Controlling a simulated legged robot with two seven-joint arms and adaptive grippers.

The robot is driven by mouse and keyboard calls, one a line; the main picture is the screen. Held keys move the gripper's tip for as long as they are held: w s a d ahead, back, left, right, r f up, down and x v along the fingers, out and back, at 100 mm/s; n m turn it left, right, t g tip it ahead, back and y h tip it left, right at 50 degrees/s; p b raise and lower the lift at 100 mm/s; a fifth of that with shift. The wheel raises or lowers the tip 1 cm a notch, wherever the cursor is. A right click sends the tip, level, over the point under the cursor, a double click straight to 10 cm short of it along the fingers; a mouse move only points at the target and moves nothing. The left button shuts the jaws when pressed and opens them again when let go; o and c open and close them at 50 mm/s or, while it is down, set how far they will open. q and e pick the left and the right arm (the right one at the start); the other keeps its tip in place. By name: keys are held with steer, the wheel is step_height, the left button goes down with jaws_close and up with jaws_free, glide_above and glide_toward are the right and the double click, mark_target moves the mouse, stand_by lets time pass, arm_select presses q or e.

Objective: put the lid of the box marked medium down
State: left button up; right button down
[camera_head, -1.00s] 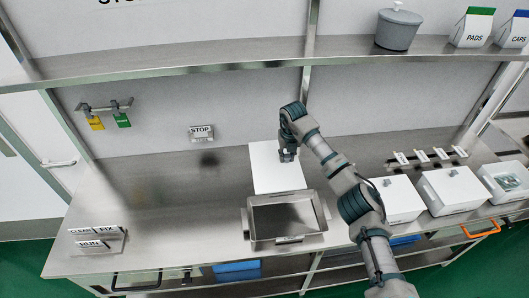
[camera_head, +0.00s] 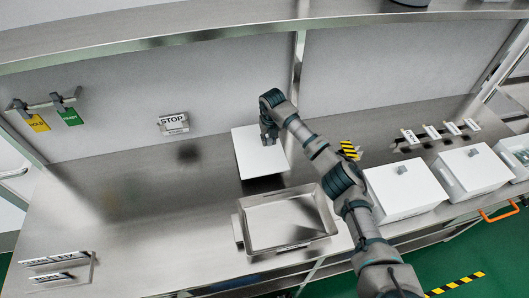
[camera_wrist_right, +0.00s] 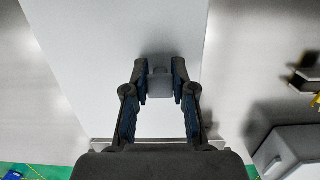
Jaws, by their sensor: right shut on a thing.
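The white square lid (camera_head: 252,158) is near the back of the steel counter, behind the steel tray (camera_head: 243,228). My right gripper (camera_head: 268,140) is over it. In the right wrist view the gripper (camera_wrist_right: 158,88) is shut on the lid's small grey knob (camera_wrist_right: 158,82), and the lid (camera_wrist_right: 110,60) spreads out flat beneath the fingers. I cannot tell whether the lid touches the counter. An uncovered white box (camera_head: 516,155) is partly visible at the right edge; no size mark is readable. My left gripper is not in view.
Two white boxes with knobbed lids, a nearer one (camera_head: 400,195) and a second one (camera_head: 472,172), stand on the right. Small label stands (camera_head: 432,131) are behind them. The left counter (camera_head: 130,200) is mostly clear.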

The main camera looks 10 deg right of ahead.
step_height(320, 180, down, 2)
steer(key=shift+d, duration=0.1)
step_height(320, 180, down, 4)
steer(key=shift+a, duration=0.2)
steer(key=c, duration=1)
jaws_free()
steer(key=shift+o, duration=0.2)
steer(key=shift+d, duration=0.1)
steer(key=r, duration=0.4)
steer(key=s+r, duration=0.1)
steer(key=r, duration=0.7)
steer(key=shift+s, duration=0.3)
